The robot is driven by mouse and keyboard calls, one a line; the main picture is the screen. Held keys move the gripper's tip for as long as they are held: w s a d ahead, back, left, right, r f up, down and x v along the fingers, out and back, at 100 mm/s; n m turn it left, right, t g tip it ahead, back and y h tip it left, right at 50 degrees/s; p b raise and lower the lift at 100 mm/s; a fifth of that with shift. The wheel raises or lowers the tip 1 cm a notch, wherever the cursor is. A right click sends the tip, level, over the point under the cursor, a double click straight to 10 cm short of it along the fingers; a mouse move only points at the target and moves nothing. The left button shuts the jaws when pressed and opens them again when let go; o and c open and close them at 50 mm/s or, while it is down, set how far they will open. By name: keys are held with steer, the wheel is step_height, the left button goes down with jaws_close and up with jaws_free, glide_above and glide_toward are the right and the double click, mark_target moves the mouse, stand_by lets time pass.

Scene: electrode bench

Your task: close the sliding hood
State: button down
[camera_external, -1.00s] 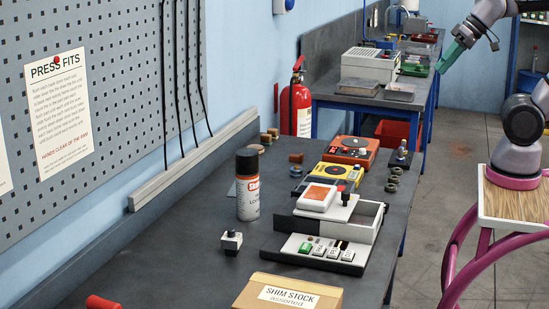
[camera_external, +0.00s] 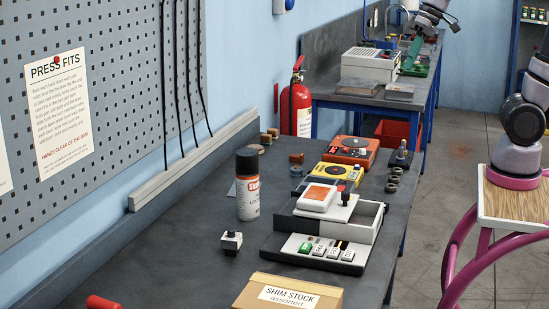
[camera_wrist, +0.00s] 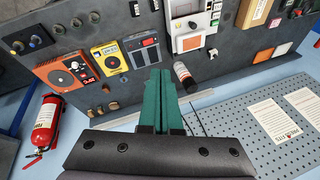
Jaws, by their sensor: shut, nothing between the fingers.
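The machine with the sliding hood appears to be the white and grey unit (camera_external: 345,252) on the near bench, with a row of green and white keys along its front. A white cover with an orange panel (camera_external: 317,197) sits at its left, beside a black knob (camera_external: 345,198). An open-looking grey section lies to the right of the cover. In the wrist view the unit stands at the top, with the orange panel (camera_wrist: 191,42) visible. My gripper (camera_wrist: 161,72) has its green fingers together, empty and apart from the unit. In the external view my gripper (camera_external: 412,54) shows before the far bench.
A spray can (camera_external: 248,185), a small button box (camera_external: 232,240) and a shim stock box (camera_external: 288,292) stand near the unit. Yellow (camera_external: 337,175) and orange (camera_external: 351,150) devices sit behind it. A fire extinguisher (camera_external: 296,105) hangs by the wall.

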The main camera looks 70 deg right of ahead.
steer(key=w+a+f+g, duration=0.3)
steer(key=w+a+f, duration=0.15)
steer(key=w, duration=0.35)
steer(key=n+g+h, duration=0.1)
steer(key=g, duration=0.2)
glide_above(340, 204)
steer(key=w+d, duration=0.4)
steer(key=d, duration=0.1)
steer(key=w+d+f+x, duration=0.1)
steer(key=w+d+x, duration=0.1)
steer(key=x, duration=0.9)
steer(key=a+f, duration=0.1)
steer(key=f, duration=0.4)
steer(key=s+a+f+g, duration=0.1)
steer(key=a+f, duration=0.1)
steer(key=f, duration=0.3)
steer(key=s+a+f+g+h, duration=0.1)
steer(key=a+f, duration=0.1)
steer(key=f, duration=0.4)
steer(key=shift+s+a+n, duration=0.2)
steer(key=shift+n, duration=0.1)
steer(key=s, duration=0.7)
steer(key=shift+s, duration=0.6)
